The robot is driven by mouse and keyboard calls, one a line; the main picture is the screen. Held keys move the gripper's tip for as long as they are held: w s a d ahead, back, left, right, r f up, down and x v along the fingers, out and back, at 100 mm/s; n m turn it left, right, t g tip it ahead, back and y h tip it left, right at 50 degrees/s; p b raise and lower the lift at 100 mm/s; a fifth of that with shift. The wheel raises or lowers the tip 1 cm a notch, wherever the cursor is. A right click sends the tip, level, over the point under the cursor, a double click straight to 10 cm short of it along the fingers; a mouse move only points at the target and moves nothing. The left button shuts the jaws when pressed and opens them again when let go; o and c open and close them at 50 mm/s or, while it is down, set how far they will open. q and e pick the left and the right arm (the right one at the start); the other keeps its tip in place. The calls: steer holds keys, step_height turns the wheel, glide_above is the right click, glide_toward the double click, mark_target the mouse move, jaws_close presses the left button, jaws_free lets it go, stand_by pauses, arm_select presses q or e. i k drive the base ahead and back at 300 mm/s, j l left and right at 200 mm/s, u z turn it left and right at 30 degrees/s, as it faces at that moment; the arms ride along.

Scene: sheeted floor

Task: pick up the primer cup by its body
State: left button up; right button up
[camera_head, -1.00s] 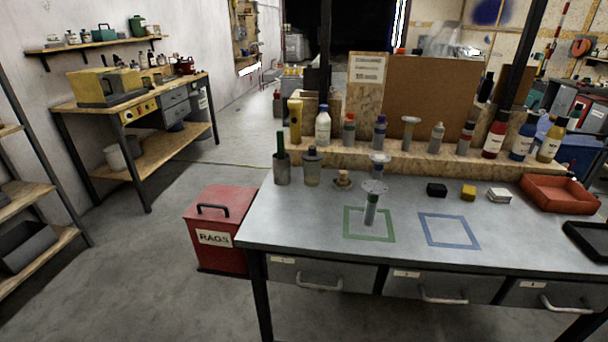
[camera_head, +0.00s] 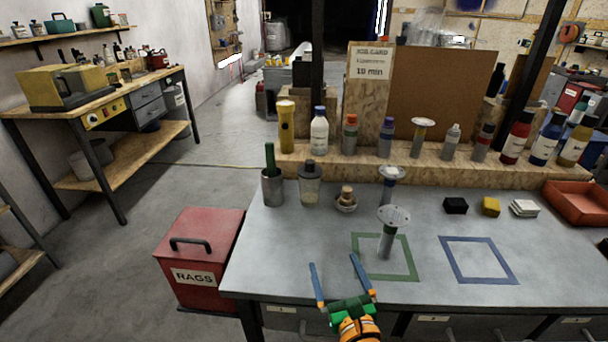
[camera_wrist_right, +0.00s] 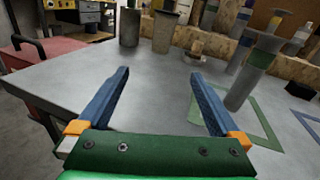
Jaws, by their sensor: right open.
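No label reading primer shows. A grey upright vessel with a green band and a wide round top (camera_head: 387,235) stands in the green outlined square (camera_head: 413,277); it may be the primer cup. In the right wrist view this green-banded vessel (camera_wrist_right: 240,90) is beyond and right of the fingers. A similar vessel with a blue band (camera_head: 389,190) stands behind it. My right gripper (camera_head: 333,260) is open and empty above the front of the bench, left of the green-banded vessel and apart from it. It also shows in the right wrist view (camera_wrist_right: 158,74). My left gripper is not in view.
A metal can with a green-handled tool (camera_head: 272,187), a lidded jar (camera_head: 309,187) and a small dish (camera_head: 346,203) stand at the bench's back left. A blue outlined square (camera_head: 478,281) is empty. Bottles line the rear shelf. A red RAGS bin (camera_head: 199,259) stands left.

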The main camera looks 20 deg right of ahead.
mark_target(309, 189)
steer(key=i+l, duration=0.1)
steer(key=i, duration=0.35)
steer(key=i+l, duration=0.15)
steer(key=i, duration=0.25)
